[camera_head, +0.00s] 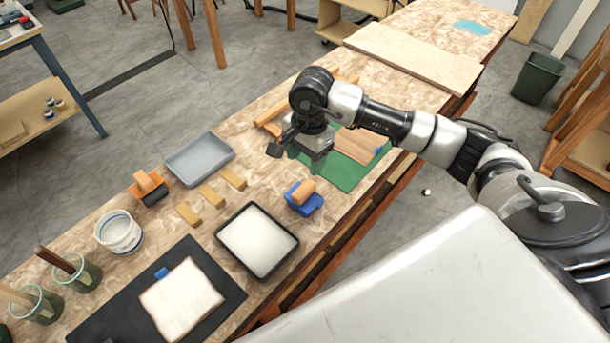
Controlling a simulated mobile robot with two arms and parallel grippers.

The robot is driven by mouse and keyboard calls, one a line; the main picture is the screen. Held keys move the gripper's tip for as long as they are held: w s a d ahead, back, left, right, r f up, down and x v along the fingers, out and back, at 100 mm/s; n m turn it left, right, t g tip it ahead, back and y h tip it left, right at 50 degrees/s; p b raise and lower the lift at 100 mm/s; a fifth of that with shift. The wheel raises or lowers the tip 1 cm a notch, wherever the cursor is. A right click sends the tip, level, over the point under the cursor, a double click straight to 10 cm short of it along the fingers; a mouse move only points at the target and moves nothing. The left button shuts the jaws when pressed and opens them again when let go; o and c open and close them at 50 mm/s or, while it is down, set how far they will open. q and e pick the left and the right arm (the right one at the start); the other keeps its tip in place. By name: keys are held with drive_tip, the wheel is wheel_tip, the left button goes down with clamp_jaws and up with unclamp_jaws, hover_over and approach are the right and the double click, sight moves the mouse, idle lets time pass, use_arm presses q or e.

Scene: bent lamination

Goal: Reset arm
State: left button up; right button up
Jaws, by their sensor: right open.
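My right arm reaches in from the right side of the head view, over the wooden workbench (300,268). Its right gripper (299,151) hangs above the bench beside the green mat (347,176), with its fingers apart and nothing seen between them. Part of the mat and of the wooden pieces (360,143) on it lies behind the gripper and arm. How high the gripper is above the mat is hard to tell. My left gripper does not show.
Below the gripper are a blue block with a wooden handle (304,195), a black-rimmed tray (257,240), a grey tray (200,158) and several small wood blocks (210,195). A white tub (119,232) and cups with tools (75,271) stand left. A dark bin (537,79) stands on the floor.

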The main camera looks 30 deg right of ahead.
drive_tip(key=shift+d+r, duration=0.1)
drive_tip(key=shift+r, duration=0.45)
